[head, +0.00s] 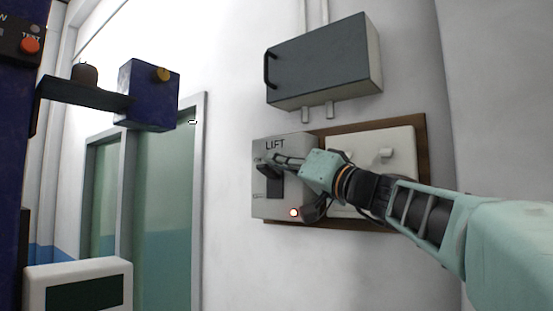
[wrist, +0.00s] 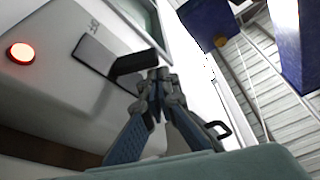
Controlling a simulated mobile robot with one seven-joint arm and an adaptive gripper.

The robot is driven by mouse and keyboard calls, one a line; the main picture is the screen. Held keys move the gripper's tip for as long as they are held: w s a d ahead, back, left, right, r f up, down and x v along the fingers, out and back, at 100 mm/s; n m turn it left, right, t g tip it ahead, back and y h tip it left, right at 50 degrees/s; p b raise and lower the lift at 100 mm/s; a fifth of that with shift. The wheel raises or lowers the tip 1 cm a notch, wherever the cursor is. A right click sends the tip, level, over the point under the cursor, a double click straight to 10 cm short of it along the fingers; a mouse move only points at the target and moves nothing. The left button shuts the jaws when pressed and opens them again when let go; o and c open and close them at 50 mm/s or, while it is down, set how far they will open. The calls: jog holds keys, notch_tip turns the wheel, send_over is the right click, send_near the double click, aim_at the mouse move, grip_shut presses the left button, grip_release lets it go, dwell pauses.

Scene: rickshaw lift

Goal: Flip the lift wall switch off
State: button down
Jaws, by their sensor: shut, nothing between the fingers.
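The lift switch panel (head: 262,207), a grey box marked LIFT, is on the wall in the middle of the head view. Its dark switch plate (head: 273,188) is partly hidden by my gripper. In the wrist view the black switch lever (wrist: 132,63) sticks out from the dark plate (wrist: 92,55). My gripper (head: 272,160) is in front of the panel, its fingers shut and empty. In the wrist view its fingertips (wrist: 160,74) are right by the lever's outer end; I cannot tell whether they touch. A red lamp (head: 294,212) glows on the panel, also seen in the wrist view (wrist: 21,53).
A white switch plate (head: 400,142) shares the brown backboard (head: 426,170) to the right, partly behind my arm. A grey box with a handle (head: 320,62) hangs above. A blue box (head: 150,90) is at the left, near greenish doors (head: 160,210). The wall between is clear.

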aim_at(272, 175)
jog(key=shift+a+f+n+b, duration=0.1)
jog(key=shift+f+n+b, duration=0.15)
jog(key=shift+n+b, duration=0.65)
jog(key=f+n+b, duration=0.1)
jog(key=b, duration=0.2)
jog(key=n+g+y+b, duration=0.1)
jog(key=b, duration=0.3)
jog(key=shift+s+a+f+n+y, duration=0.1)
jog(key=shift+s+f+n+y, duration=0.15)
jog(key=shift+f+n+y, duration=0.1)
jog(key=n+b, duration=0.2)
jog(key=f+n+g+y+b, duration=0.1)
jog(key=n+b, duration=0.1)
jog(key=shift+s+a+g+b, duration=0.1)
jog(key=shift+a+g+b, duration=0.05)
jog(key=shift+g+b, duration=0.15)
jog(key=shift+f+n+g+y+b, duration=0.25)
jog(key=shift+n+b, duration=0.4)
jog(key=shift+n, duration=0.4)
jog(key=shift+r+n+g, duration=0.15)
jog(key=shift+n+g, duration=0.1)
jog(key=shift+n, duration=0.05)
jog(key=shift+s+r, duration=0.1)
